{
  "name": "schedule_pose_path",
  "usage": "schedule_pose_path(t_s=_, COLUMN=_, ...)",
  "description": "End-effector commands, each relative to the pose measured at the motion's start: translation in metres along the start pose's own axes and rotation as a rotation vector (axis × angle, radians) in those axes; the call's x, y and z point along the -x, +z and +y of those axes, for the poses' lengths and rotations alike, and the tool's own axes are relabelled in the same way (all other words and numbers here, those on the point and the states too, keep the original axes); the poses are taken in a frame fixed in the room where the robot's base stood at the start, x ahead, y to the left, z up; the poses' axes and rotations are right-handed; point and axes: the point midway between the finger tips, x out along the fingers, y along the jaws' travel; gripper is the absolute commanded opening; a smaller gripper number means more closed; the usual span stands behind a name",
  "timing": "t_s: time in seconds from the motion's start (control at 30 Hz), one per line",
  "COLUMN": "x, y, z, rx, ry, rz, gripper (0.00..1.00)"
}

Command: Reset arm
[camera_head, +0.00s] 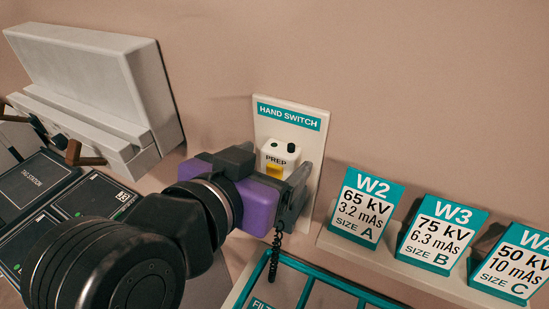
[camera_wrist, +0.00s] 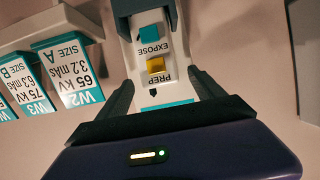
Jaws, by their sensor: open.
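My gripper (camera_head: 304,186) is at the end of my black arm with its purple wrist body, close to the wall in the head view. It also shows in the wrist view (camera_wrist: 160,92), with its two dark fingers spread apart. The hand switch (camera_head: 278,160) is a white block with a yellow PREP button on a wall plate headed HAND SWITCH (camera_head: 290,116). In the wrist view the hand switch (camera_wrist: 152,50) also shows a teal EXPOSE button. It lies beyond and between the open fingers. I cannot tell whether the fingers touch it.
Exposure cards W2 (camera_head: 366,207), W3 (camera_head: 441,235) and a third (camera_head: 514,264) stand on a ledge at right. A teal-edged rack (camera_head: 310,291) is below the switch. A grey-white box-like unit (camera_head: 95,85) and dark panels (camera_head: 95,194) are at left. A coiled cord (camera_head: 275,255) hangs below the switch.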

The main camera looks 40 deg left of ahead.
Motion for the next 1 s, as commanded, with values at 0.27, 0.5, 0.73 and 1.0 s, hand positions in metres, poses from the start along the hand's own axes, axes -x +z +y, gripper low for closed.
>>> schedule_pose_path(t_s=0.27, x=0.045, y=0.0, z=0.0, rx=-0.003, ry=-0.002, rz=0.003, gripper=0.78)
schedule_pose_path(t_s=0.5, x=0.064, y=0.0, z=0.0, rx=-0.002, ry=-0.001, rz=0.001, gripper=0.78)
schedule_pose_path(t_s=0.73, x=0.065, y=-0.001, z=0.0, rx=0.002, ry=-0.001, rz=0.003, gripper=0.78)
schedule_pose_path(t_s=1.0, x=0.074, y=-0.051, z=-0.028, rx=0.035, ry=-0.123, rz=0.213, gripper=0.78)
